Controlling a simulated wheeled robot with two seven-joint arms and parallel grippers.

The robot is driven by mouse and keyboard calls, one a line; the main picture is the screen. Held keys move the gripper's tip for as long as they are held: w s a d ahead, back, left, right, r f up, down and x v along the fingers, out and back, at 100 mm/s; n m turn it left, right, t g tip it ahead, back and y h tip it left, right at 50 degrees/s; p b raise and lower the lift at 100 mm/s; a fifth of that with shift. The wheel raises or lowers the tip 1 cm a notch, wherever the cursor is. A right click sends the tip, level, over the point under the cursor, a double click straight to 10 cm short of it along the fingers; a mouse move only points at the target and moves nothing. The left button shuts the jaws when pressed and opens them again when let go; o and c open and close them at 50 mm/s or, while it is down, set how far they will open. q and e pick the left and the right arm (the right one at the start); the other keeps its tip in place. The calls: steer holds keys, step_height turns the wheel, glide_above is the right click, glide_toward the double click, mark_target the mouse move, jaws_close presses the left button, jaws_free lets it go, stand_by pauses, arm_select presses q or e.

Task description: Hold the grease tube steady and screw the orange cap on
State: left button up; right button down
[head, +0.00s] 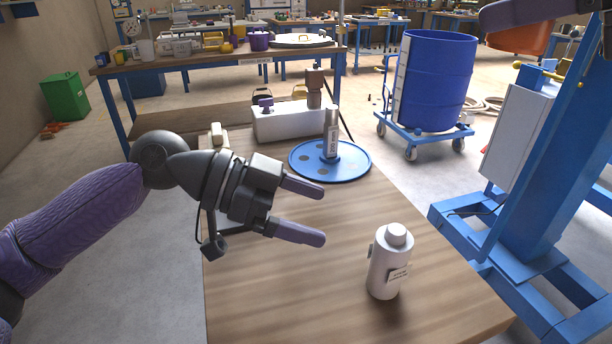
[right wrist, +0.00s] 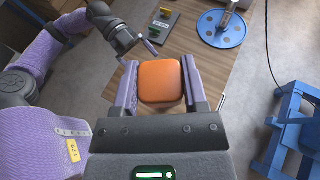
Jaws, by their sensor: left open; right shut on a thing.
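A white tube (head: 388,270), shaped like a bottle with a narrower white top and a small label, stands upright on the wooden table in the head view. My left gripper (head: 305,212) is open and empty above the table, left of the tube and apart from it. It also shows in the right wrist view (right wrist: 150,52). My right gripper (right wrist: 163,90) is shut on the orange cap (right wrist: 160,82), a rounded block between its two purple fingers. In the head view, the right gripper's grasp cannot be made out. The white tube cannot be made out in the right wrist view.
A blue disc (head: 350,172) with an upright silver cylinder (head: 332,138) lies farther back on the table, beside a white box (head: 290,122). A blue drum (head: 437,80) on a trolley and a blue stand (head: 545,200) are beyond.

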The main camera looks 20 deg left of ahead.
arm_select(q)
steer(key=shift+v, duration=2.95)
arm_select(e)
steer(key=shift+f, duration=0.3)
arm_select(q)
steer(key=shift+a, duration=0.1)
